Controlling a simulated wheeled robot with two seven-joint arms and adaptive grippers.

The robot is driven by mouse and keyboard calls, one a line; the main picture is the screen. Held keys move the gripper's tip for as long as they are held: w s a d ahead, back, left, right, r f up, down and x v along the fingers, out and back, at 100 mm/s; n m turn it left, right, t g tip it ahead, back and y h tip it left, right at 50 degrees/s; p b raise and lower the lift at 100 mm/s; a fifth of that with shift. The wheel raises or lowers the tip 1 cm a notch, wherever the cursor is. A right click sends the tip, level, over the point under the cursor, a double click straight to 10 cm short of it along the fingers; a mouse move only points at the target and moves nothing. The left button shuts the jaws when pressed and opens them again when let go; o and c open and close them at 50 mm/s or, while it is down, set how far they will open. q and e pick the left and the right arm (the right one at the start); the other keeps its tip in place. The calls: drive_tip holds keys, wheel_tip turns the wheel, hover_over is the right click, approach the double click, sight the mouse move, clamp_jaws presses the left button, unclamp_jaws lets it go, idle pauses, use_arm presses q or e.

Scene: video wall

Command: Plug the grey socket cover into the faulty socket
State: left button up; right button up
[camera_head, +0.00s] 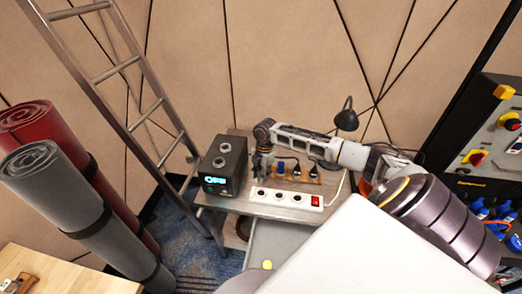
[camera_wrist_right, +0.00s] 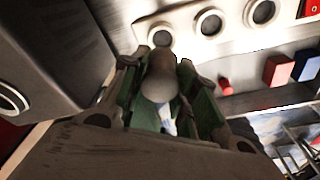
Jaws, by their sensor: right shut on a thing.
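My right gripper (camera_head: 262,172) reaches in from the right, between the black box and the white socket strip (camera_head: 287,197). In the wrist view, its green-padded fingers are shut on a grey rounded piece (camera_wrist_right: 160,82), which looks like the grey socket cover. The socket strip (camera_wrist_right: 235,28) lies just beyond the fingertips, with several round dark sockets and a red switch. The nearest socket (camera_wrist_right: 161,36) is just past the held piece; a gap or contact cannot be told. The black box (camera_head: 224,165) has round sockets on top and a lit display. Which socket is faulty cannot be told. My left gripper is out of view.
A wooden board (camera_head: 304,176) with small coloured plugs lies behind the strip. A black lamp (camera_head: 347,115) stands at the back. A metal ladder (camera_head: 130,125) and rolled mats (camera_head: 60,190) stand at left. A control panel (camera_head: 490,140) is at right.

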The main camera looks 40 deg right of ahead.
drive_tip(key=shift+f+b, duration=1.9)
drive_tip(key=shift+f, duration=0.9)
drive_tip(key=shift+p, duration=0.3)
drive_tip(key=shift+f+p, duration=0.2)
drive_tip(key=shift+p, duration=0.1)
idle(0.4)
drive_tip(key=shift+f+b, duration=0.45)
drive_tip(key=shift+f, duration=0.5)
idle(1.2)
drive_tip(key=o, duration=0.9)
drive_tip(key=shift+c, duration=0.2)
